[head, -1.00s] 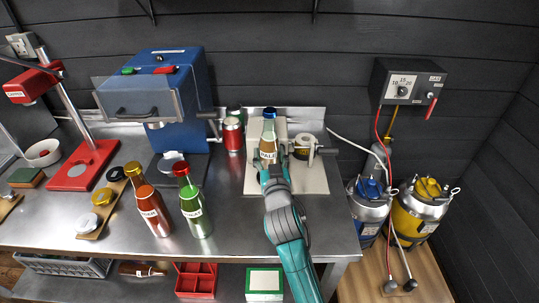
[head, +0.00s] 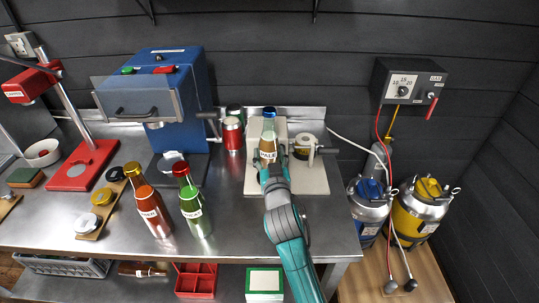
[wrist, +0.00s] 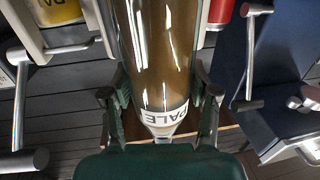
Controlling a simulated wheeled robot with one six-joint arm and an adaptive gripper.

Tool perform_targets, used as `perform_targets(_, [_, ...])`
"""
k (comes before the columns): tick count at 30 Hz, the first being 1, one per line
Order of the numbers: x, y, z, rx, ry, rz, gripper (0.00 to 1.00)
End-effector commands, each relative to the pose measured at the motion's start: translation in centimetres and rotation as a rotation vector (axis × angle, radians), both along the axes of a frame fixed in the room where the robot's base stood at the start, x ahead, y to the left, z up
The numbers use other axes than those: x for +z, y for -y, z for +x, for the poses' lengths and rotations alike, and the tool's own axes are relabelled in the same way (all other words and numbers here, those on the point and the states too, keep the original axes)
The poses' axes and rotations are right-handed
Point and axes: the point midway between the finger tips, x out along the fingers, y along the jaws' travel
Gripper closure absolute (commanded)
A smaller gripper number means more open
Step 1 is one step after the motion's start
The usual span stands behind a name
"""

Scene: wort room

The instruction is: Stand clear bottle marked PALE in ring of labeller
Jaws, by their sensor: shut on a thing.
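The clear bottle marked PALE (head: 268,142) has brownish contents and a blue cap, and looks upright over the labeller's pale base plate (head: 312,182). My gripper (head: 270,166) is shut on it from the front. In the wrist view the bottle (wrist: 165,50) fills the middle between the two fingers, with its PALE label close to the palm. The labeller (head: 282,135) stands behind and beside the bottle, with a label roll (head: 304,146) on its right. The ring is hidden behind the bottle and gripper, so I cannot tell whether the bottle's foot is in it.
A red can (head: 233,134) stands left of the labeller, near the blue machine (head: 180,95) with its lever. An orange bottle (head: 150,208) and a green bottle (head: 191,202) stand at the front left. The steel bench (head: 228,225) is clear between them and my arm.

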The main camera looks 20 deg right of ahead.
Motion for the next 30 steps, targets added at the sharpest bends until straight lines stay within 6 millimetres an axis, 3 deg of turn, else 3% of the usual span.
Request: perform_targets(30, [4.3, 0.0, 0.0, 0.001, 0.006, -0.002, 1.00])
